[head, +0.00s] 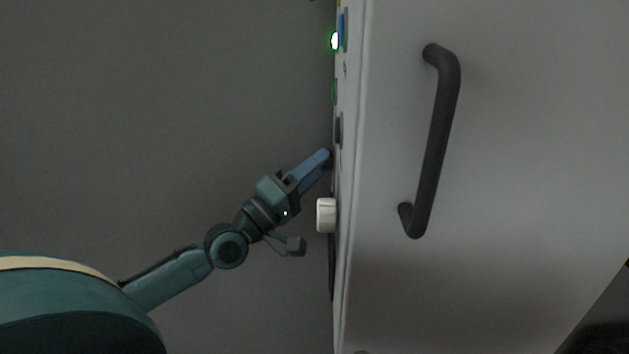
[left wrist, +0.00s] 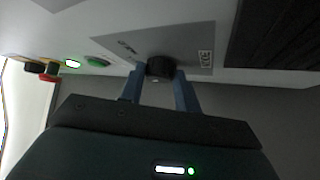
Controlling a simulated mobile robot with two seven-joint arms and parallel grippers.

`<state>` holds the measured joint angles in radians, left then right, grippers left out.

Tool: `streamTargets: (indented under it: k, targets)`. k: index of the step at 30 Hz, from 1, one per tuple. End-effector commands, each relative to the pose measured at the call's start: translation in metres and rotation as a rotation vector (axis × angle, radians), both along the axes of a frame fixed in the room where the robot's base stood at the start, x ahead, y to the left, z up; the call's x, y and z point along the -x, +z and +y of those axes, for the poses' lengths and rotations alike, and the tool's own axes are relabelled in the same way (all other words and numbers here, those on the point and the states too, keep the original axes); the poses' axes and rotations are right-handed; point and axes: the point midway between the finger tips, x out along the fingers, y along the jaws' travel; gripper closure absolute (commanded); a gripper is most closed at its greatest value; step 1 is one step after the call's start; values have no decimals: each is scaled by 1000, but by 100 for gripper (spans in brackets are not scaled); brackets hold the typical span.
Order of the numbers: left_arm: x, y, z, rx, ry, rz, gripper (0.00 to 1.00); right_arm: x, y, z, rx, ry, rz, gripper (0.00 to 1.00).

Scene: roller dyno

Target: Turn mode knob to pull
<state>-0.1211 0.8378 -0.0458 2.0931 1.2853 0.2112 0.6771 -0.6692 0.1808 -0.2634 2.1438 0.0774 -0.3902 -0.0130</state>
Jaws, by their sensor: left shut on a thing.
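The black mode knob (left wrist: 160,69) sits on a grey label plate in the left wrist view, with small dark markings on either side that are too small to read. My left gripper (left wrist: 160,82) has its two blue fingers on either side of the knob and is shut on it. In the head view my left gripper (head: 322,157) reaches up and right to the edge-on panel face, and the knob is mostly hidden behind the fingertips. My right gripper is in neither view.
A lit green button (head: 334,41) is higher on the panel. The cabinet side (head: 520,200) carries a dark bar handle (head: 440,140). A red button (left wrist: 48,77) shows at the left in the wrist view. Space left of the panel is open.

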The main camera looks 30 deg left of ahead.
Motion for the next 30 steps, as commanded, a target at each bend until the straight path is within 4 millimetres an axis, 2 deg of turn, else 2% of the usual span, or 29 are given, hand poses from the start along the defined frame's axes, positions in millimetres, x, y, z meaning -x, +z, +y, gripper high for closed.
streamTargets:
  k: [1, 6, 14, 21, 30]
  targets:
    - [0, -10, 0, -17, -1, -28, 90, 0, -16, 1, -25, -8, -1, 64]
    - [-1, -14, 1, -81, 0, -131, 90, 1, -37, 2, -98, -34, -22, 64]
    - [-3, -15, 2, -178, 1, -287, 90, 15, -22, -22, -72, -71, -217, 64]
    - [-5, -13, 3, -256, 1, -415, 90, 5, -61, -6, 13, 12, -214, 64]
    - [-7, -9, 4, -333, 0, -542, 90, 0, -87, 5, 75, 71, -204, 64]
